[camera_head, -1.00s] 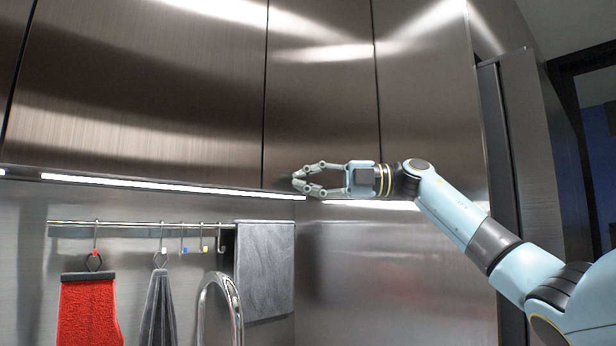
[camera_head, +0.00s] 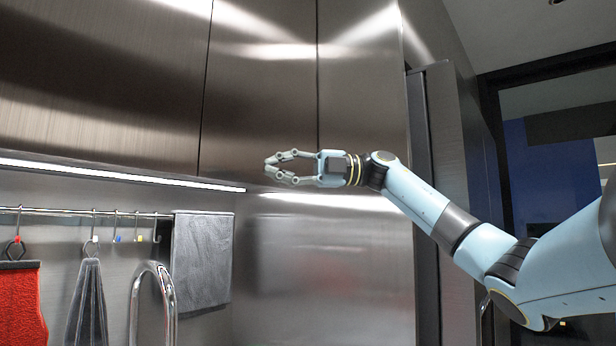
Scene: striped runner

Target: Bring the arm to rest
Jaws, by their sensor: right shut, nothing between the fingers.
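My right gripper (camera_head: 268,169) is shut and empty. It is in the middle of the head view, pointing left, in front of the lower edge of the steel wall cabinets (camera_head: 258,95). My right arm (camera_head: 425,200) comes in from the lower right and is bent, with the forearm rising toward the left. My left gripper is out of the picture.
A rail (camera_head: 70,212) on the left wall carries a red towel (camera_head: 20,305), a dark grey cloth (camera_head: 88,305) and small hooks. A grey towel (camera_head: 200,262) hangs at its right end. A chrome faucet (camera_head: 165,290) stands below. A dark-framed glass opening (camera_head: 555,170) is at the right.

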